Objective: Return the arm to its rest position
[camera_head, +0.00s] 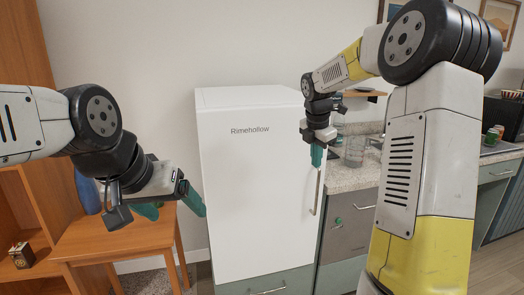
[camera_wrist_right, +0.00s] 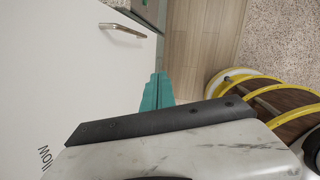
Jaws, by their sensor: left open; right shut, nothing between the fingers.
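My right gripper (camera_head: 317,158) hangs fingers down in front of the right edge of a white fridge (camera_head: 250,185) marked "Rimehollow". Its teal fingers are shut together and empty, and they also show in the right wrist view (camera_wrist_right: 157,90). The fridge's metal handle (camera_head: 317,192) is close below the fingers in the head view; the right wrist view shows the handle (camera_wrist_right: 122,30) apart from them. The fridge door looks closed. My left gripper (camera_head: 174,206) is open and empty, left of the fridge and above a wooden table.
The wooden table (camera_head: 115,237) stands left of the fridge, with a blue vase (camera_head: 87,192) behind my left arm. A wooden shelf (camera_head: 20,205) is at far left. A speckled counter (camera_head: 352,178) with a clear glass container (camera_head: 354,151) is right of the fridge.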

